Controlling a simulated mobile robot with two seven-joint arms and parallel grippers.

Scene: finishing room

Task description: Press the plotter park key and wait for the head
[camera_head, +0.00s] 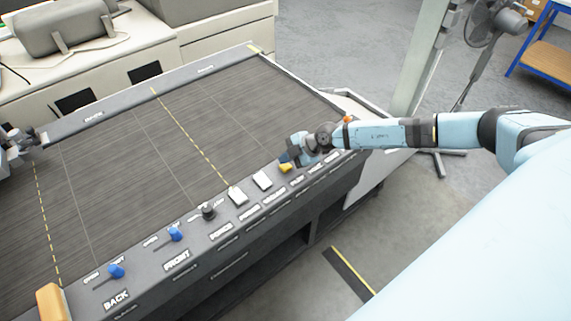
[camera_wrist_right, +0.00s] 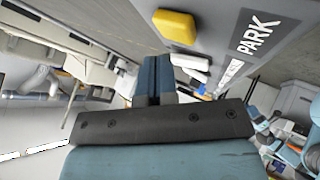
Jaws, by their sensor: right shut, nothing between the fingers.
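The plotter's control strip (camera_head: 215,240) runs along the near edge of its dark bed. The yellow key (camera_head: 285,168) is at the strip's right part, and in the wrist view the yellow key (camera_wrist_right: 175,27) sits beside the white word PARK (camera_wrist_right: 257,35). My right gripper (camera_head: 286,158) is shut and empty, right over the yellow key and partly hiding it. In the wrist view its closed fingertips (camera_wrist_right: 153,60) point toward the key, slightly to one side. I cannot tell whether they touch it.
White keys (camera_head: 238,196), a black knob (camera_head: 208,211) and blue levers (camera_head: 175,234) stand along the strip. A fan (camera_head: 492,22) stands behind my right arm.

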